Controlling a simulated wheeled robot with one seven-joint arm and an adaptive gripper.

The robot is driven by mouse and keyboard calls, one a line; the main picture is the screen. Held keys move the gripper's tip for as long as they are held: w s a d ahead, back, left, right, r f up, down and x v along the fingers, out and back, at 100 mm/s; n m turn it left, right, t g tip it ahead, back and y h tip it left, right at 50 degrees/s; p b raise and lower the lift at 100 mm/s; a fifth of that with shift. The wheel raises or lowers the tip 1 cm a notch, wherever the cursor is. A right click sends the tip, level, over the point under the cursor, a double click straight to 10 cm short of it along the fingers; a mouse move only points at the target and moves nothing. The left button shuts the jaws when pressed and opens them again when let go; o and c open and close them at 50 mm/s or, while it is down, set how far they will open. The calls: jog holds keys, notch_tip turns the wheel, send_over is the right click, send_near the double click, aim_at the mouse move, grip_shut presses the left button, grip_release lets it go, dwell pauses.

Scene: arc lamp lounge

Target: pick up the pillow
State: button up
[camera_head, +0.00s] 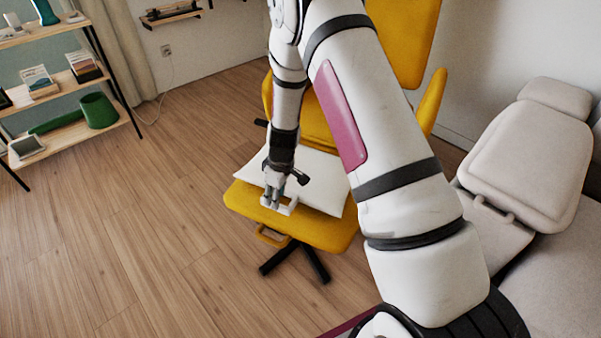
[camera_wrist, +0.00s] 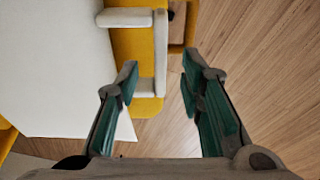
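The pillow (camera_head: 318,180) is a flat white pad lying on the seat of a yellow chair (camera_head: 318,230). In the wrist view the pillow (camera_wrist: 60,65) fills the left side. A white U-shaped handle (camera_wrist: 160,45) stands out from its edge over the yellow seat; it also shows in the head view (camera_head: 288,207). My gripper (camera_head: 270,203) is over the front of the seat, beside the handle. In the wrist view my gripper (camera_wrist: 158,82) is open, with green-padded fingers apart. The handle's near end appears between the fingertips; I cannot tell whether they touch. My arm hides part of the chair.
A yellow loop (camera_head: 270,237) sticks out from the seat's front edge. A pale reclined armchair (camera_head: 530,160) stands close on the right. A shelf (camera_head: 75,135) with books and a green pot (camera_head: 99,111) is at the left. The wooden floor (camera_head: 140,220) between is clear.

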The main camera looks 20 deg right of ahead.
jog(key=f, duration=0.1)
jog(key=f+b, duration=0.1)
jog(key=f, duration=0.1)
jog(key=f+b, duration=0.1)
jog(key=f, duration=0.1)
jog(key=shift+w+a, duration=0.3)
jog(key=shift+w, duration=0.05)
jog(key=shift+r, duration=0.1)
grip_shut()
